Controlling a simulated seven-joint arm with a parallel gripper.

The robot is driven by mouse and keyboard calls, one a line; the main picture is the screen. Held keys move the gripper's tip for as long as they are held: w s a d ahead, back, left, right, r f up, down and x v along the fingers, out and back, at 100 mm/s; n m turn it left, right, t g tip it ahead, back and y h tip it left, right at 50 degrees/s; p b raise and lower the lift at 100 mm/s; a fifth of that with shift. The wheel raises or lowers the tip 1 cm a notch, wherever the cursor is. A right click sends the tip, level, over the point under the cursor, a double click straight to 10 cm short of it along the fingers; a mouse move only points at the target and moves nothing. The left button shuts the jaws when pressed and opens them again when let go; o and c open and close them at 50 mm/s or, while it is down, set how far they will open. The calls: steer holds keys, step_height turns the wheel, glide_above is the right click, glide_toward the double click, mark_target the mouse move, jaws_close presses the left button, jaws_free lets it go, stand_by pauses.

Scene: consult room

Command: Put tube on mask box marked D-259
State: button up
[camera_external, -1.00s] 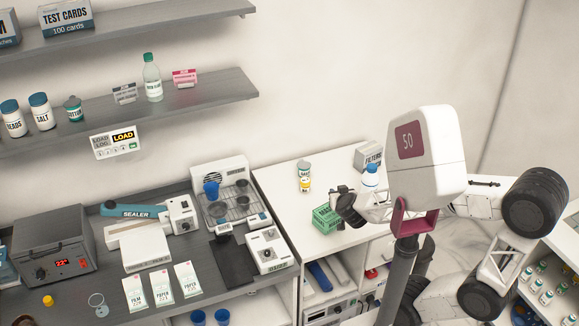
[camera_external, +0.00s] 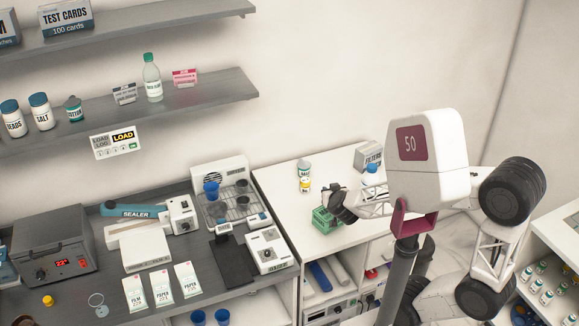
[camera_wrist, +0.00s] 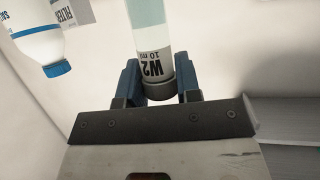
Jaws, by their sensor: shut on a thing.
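In the wrist view, my gripper (camera_wrist: 157,78) has its two blue fingers closed on a clear tube (camera_wrist: 150,40) labelled "W2 10 ml", with a dark cap toward me. In the external view, my gripper (camera_external: 337,196) is just above the green rack (camera_external: 324,220) on the white counter; the tube is too small to make out there. A pink box (camera_external: 185,77) and a grey box (camera_external: 124,93) sit on the lower wall shelf. Their small print is unreadable, and I cannot read D-259 anywhere.
A green-capped bottle (camera_external: 152,78) stands between the two shelf boxes. The counter's left part is clear.

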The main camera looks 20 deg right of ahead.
steer(key=shift+f, duration=0.9)
steer(key=shift+f, duration=0.15)
steer(key=o, duration=0.9)
steer(key=shift+r, duration=0.2)
steer(key=shift+s+r, duration=0.1)
steer(key=shift+s, duration=0.1)
steer(key=shift+v, duration=5.8)
steer(key=shift+w+a+r, duration=0.1)
steer(key=shift+w, duration=0.05)
